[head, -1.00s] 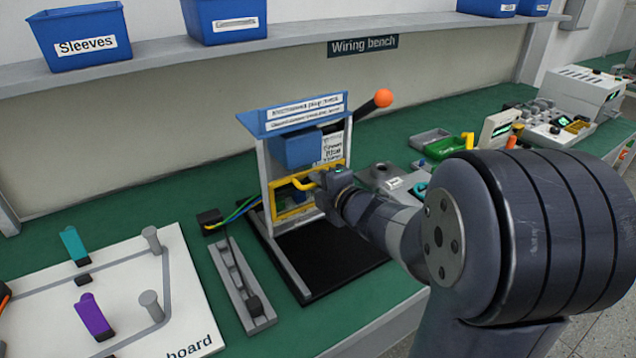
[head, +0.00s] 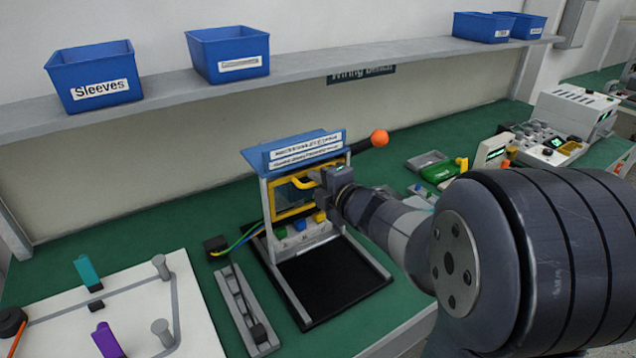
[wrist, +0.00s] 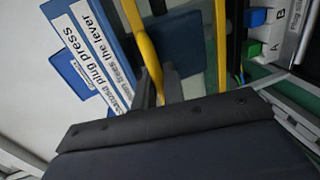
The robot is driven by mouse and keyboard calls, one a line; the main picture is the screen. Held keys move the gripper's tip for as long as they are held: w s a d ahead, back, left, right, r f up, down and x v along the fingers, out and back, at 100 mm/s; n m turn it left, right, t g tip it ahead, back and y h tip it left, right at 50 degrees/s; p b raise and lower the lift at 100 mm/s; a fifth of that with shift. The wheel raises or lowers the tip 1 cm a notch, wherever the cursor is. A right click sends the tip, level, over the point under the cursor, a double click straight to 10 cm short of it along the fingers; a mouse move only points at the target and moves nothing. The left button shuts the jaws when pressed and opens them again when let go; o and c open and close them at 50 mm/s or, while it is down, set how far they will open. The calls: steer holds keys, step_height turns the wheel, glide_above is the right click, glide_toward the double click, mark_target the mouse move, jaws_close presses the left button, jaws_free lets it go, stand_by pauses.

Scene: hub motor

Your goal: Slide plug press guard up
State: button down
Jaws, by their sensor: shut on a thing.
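The plug press (head: 303,150) stands on the green bench, with a blue labelled top and a grey frame. Its guard (head: 279,214) is a yellow frame with a clear pane, high on the press close under the blue top. My gripper (head: 318,180) is shut on the guard's yellow handle, which also shows in the wrist view (wrist: 141,42). The fingers (wrist: 160,87) partly hide the handle there. Below the guard, small green, blue and yellow blocks (head: 300,224) show in the open front. The black base plate (head: 330,278) is bare.
A black lever with an orange knob (head: 379,138) sticks out right of the press top. A grey rail (head: 240,305) and a white board (head: 150,300) lie left. A shelf with blue bins (head: 228,54) runs behind. Trays and a tester (head: 565,125) stand right.

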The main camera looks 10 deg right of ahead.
steer(key=c, duration=1.6)
jaws_free()
steer(key=shift+c, duration=0.2)
steer(key=p+v, duration=0.1)
steer(key=v, duration=0.9)
steer(key=shift+s, duration=0.4)
steer(key=shift+w+d, duration=0.1)
